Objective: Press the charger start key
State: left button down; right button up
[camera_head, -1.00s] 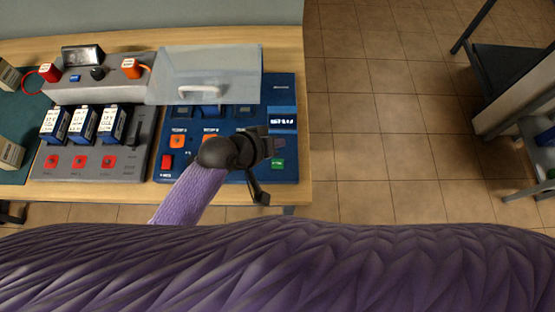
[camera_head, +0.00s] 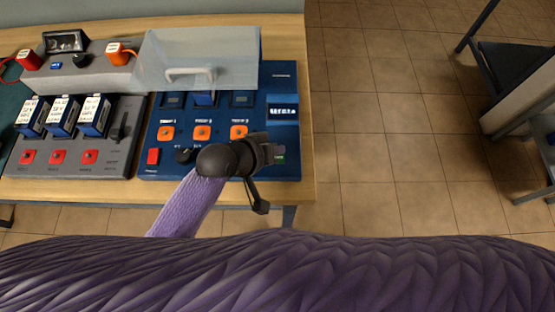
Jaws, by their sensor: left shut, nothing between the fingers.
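The blue charger panel (camera_head: 286,88) lies on the wooden bench. Its green key (camera_head: 280,160), likely the start key, is near the front right corner, largely hidden by my gripper; its label cannot be read. My left gripper (camera_head: 272,154) is shut and empty, over the right front part of the panel, with its tip at the green key. I cannot tell whether it touches the key. My right gripper is not in view.
Orange buttons (camera_head: 203,132), a red switch (camera_head: 153,156) and a black knob (camera_head: 184,155) are on the panel. A clear cover with a handle (camera_head: 230,45) stands behind. A grey unit (camera_head: 112,153) holding batteries is to the left. Tiled floor lies right, with a shelf (camera_head: 512,65).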

pick_arm(q)
jog(key=shift+f, duration=0.7)
dwell(0.5)
jog(key=shift+f, duration=0.1)
dwell(0.9)
jog(key=shift+f, duration=0.25)
jog(key=shift+f+b, duration=0.4)
jog(key=shift+b, duration=0.05)
dwell(0.4)
jog(key=shift+r, duration=0.15)
jog(key=shift+r+p, duration=0.7)
jog(key=shift+p, duration=0.3)
